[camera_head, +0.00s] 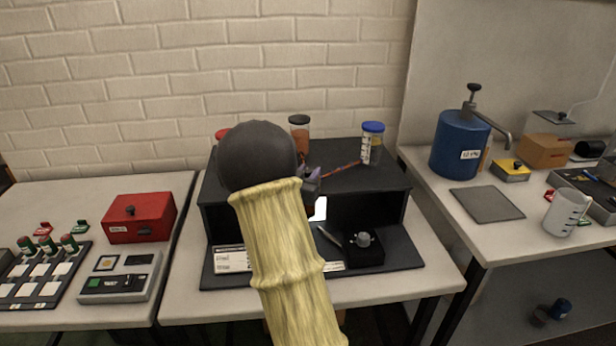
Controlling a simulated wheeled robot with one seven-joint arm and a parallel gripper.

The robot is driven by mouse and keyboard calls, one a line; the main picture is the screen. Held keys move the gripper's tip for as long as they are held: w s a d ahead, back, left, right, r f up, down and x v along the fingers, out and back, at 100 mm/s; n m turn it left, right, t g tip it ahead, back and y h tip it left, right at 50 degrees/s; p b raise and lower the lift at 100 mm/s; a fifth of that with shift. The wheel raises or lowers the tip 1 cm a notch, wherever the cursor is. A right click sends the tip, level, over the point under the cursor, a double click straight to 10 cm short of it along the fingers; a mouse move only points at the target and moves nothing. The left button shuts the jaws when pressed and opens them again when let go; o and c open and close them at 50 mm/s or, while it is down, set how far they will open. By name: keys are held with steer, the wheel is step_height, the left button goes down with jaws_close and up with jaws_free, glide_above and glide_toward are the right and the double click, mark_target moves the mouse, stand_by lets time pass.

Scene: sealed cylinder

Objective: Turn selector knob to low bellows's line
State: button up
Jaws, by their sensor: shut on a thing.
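My gripper (311,186) shows only in part at the middle of the black stand (405,262), behind the dark round joint and yellow sleeve of my arm. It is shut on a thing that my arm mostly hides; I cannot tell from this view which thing. A small grey knob (363,239) on a black block stands at the stand's lower right, apart from my gripper. On the top shelf are a blue-capped jar (372,145), a dark-capped jar (299,138) and a mostly hidden red cap (221,134). A reddish line (343,170) runs from near the blue-capped jar towards my gripper.
A white label card (231,260) lies at the stand's front left. The left table holds a red box (139,218) and a grey control box (121,279). The right table holds a blue pump canister (460,145), a grey mat (487,204) and a clear beaker (566,212).

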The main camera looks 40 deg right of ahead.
steer(key=shift+f+n+t+y+b, duration=0.15)
steer(key=shift+n+t+y+b, duration=0.65)
steer(key=shift+b, duration=0.3)
steer(key=shift+f+n+t+y+b, duration=0.1)
steer(key=shift+n+t+y+b, duration=0.45)
steer(key=shift+t+b, duration=0.45)
steer(key=n+t+y+b, duration=0.2)
steer(key=n+y+b, duration=0.1)
steer(key=b, duration=0.1)
steer(key=shift+d+r+t+y, duration=0.1)
steer(key=shift+t+y, duration=0.15)
steer(key=shift+t, duration=0.15)
steer(key=n+t+y, duration=0.1)
steer(key=n+y, duration=0.1)
steer(key=y, duration=0.1)
steer(key=shift+r+n+t, duration=0.15)
steer(key=shift+n+t, duration=0.1)
steer(key=shift+t, duration=0.15)
steer(key=shift+n+t+y+p, duration=0.55)
steer(key=shift+n+y, duration=0.85)
steer(key=shift+y, duration=1.3)
steer(key=o, duration=1)
steer(key=shift+c, duration=0.2)
steer(key=shift+s, duration=0.1)
